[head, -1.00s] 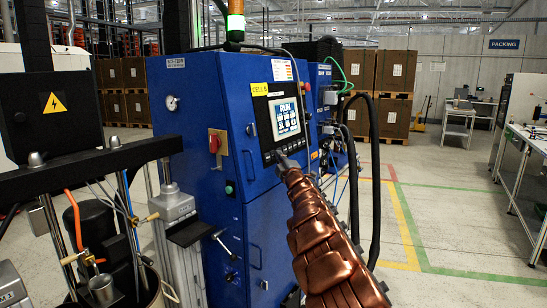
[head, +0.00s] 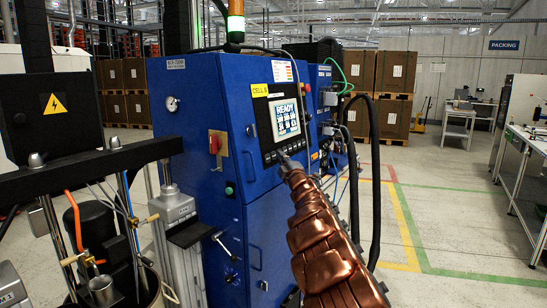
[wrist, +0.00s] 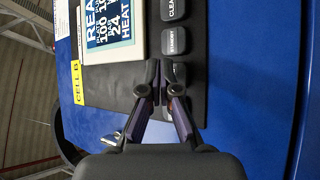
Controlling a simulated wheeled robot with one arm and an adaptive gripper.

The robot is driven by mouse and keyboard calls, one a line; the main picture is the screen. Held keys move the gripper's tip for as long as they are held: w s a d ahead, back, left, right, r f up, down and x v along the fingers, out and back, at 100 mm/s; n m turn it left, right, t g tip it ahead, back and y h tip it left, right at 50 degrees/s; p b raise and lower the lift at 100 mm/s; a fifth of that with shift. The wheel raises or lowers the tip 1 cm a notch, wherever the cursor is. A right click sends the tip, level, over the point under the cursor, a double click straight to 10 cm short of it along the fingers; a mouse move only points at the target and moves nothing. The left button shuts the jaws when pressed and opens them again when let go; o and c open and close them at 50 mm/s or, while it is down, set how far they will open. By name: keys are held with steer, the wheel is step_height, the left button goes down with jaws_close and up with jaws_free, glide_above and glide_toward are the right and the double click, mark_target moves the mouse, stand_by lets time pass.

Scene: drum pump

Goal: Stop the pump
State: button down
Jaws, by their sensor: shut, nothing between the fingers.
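The blue pump cabinet (head: 205,105) stands in the middle of the head view. Its control panel (head: 268,145) carries a lit screen (head: 286,118) that reads READY. The screen also shows at the top of the wrist view (wrist: 112,25), turned sideways. A row of dark keys runs beside it, among them CLEAR (wrist: 172,9) and STANDBY (wrist: 174,42). My gripper (wrist: 158,82) is shut and empty at the panel, with its tips over or just in front of another key, partly hidden. I cannot tell whether they touch it.
A red switch (head: 214,143) and a green button (head: 229,190) sit on the cabinet's left face. The drum unit with posts and a crossbeam (head: 100,165) stands at the left. Dark hoses (head: 374,150) hang right of the cabinet. The floor at the right is open up to a workbench (head: 530,140).

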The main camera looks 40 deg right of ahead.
steer(key=shift+s+d, duration=0.1)
steer(key=shift+s, duration=0.05)
steer(key=s, duration=0.1)
steer(key=s+d, duration=0.1)
steer(key=s, duration=0.1)
steer(key=s+r+p, duration=0.1)
steer(key=shift+s+d, duration=0.2)
steer(key=shift+s, duration=0.15)
stand_by(0.3)
stand_by(0.7)
